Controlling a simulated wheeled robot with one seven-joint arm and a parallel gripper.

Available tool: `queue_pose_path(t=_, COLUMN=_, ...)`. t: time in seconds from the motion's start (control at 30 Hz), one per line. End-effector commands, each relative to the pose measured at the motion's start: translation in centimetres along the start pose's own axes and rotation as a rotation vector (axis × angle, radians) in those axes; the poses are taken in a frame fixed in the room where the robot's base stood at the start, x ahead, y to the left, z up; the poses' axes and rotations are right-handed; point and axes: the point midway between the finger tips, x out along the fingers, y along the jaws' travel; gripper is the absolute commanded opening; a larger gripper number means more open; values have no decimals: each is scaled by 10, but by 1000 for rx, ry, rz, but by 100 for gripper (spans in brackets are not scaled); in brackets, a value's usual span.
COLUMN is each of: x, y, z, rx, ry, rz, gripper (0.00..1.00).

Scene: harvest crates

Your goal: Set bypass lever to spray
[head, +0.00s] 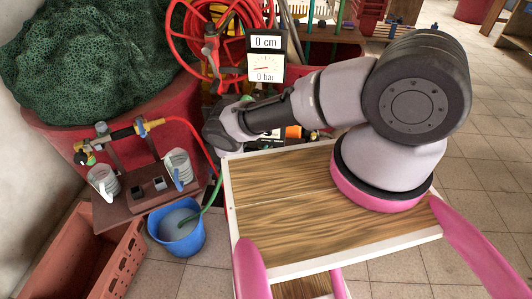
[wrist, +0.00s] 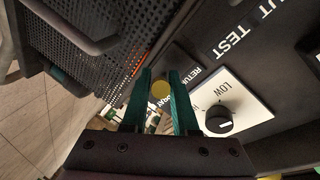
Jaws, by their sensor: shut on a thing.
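In the wrist view, my gripper (wrist: 161,84) has two green fingers closed around a yellow round knob (wrist: 160,91), which looks like the end of the bypass lever. The rest of the lever is hidden behind the knob and fingers. A label reading RETU..., partly covered, is on the dark panel (wrist: 235,65) just right of the fingers. Small white lettering below the knob is partly hidden and hard to read. In the head view, my arm reaches left and down beyond the wooden top; the fingers and lever are hidden there.
The panel carries a black dial (wrist: 219,121) on a white LOW plate, right of my fingers. A perforated dark guard (wrist: 100,40) is close on the left. In the head view, a gauge display (head: 265,58) reads 0 cm and 0 bar; a blue bucket (head: 185,240) stands left.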

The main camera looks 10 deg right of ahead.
Motion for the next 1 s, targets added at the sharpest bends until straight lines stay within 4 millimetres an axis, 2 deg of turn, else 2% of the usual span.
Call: queue_pose_path(t=1.0, x=3, y=18, z=-31, rx=-139, ry=-561, rz=-346, gripper=0)
